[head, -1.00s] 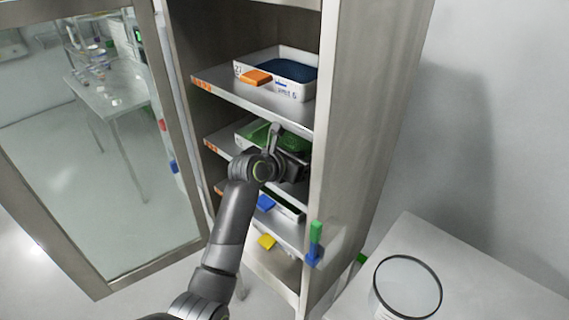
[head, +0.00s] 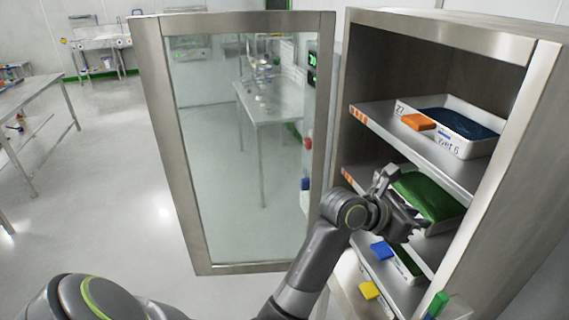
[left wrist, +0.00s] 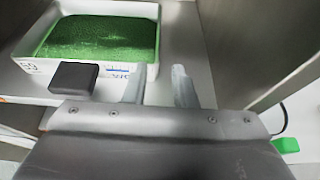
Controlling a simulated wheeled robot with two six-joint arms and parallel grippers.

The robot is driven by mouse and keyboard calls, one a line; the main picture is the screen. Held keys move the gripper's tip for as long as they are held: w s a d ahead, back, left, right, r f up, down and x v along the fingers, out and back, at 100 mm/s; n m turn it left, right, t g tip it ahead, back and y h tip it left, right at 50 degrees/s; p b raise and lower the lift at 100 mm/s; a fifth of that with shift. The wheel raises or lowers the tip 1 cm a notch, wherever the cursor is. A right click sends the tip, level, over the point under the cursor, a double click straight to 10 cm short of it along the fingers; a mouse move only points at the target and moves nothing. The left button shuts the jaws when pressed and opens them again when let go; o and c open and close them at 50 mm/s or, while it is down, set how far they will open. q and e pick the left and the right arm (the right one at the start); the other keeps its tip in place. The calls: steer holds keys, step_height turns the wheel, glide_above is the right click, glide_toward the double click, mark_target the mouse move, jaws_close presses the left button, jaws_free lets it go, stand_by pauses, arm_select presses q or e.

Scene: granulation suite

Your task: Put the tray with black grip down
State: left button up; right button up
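The tray with the black grip (left wrist: 40,69) is white and holds green granules. It rests on a cabinet shelf in the left wrist view. Its black grip (left wrist: 74,77) sticks out from its front wall. My left gripper (left wrist: 158,72) is open and empty, its fingers to the right of the grip and apart from it. In the head view the left gripper (head: 398,200) is in front of the middle shelf, where the green fill (head: 428,194) of this tray shows; the gripper hides its grip there. My right gripper is not in view.
Above is a tray with an orange grip (head: 418,122) and dark blue fill. Below are a blue grip (head: 381,250) and a yellow grip (head: 369,290). The open glass door (head: 240,150) stands left of the cabinet (head: 530,150). Floor (head: 120,190) is clear at left.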

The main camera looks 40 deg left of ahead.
arm_select(q)
steer(key=s+a+f+m+t+y, duration=0.1)
steer(key=a+f+m+y, duration=0.2)
steer(key=a+f+m, duration=0.4)
steer(key=s+a+f+m+t+y, duration=0.15)
steer(key=a+f+m, duration=0.25)
steer(key=f, duration=0.5)
steer(key=s+a+f+m+g+y, duration=0.15)
steer(key=s+f, duration=0.25)
steer(key=f, duration=0.5)
steer(key=s+a+f+m+g, duration=0.2)
steer(key=s+a+f+m, duration=0.15)
steer(key=f, duration=0.45)
steer(key=s+a+f+m+g+y, duration=0.15)
steer(key=s+f, duration=0.25)
steer(key=f, duration=0.5)
steer(key=s+a+f+m+g, duration=0.35)
steer(key=s+f+m, duration=0.25)
steer(key=s+f, duration=1.05)
steer(key=s+f+m+g, duration=0.1)
steer(key=s+f+m, duration=0.1)
steer(key=s, duration=0.9)
steer(key=s+a+f+m+g+y, duration=0.1)
steer(key=s+f+m+g, duration=0.1)
steer(key=s, duration=0.9)
steer(key=shift+s+a+f+m+g, duration=0.15)
steer(key=shift+s+f+m+g, duration=0.2)
steer(key=shift+f+m, duration=0.15)
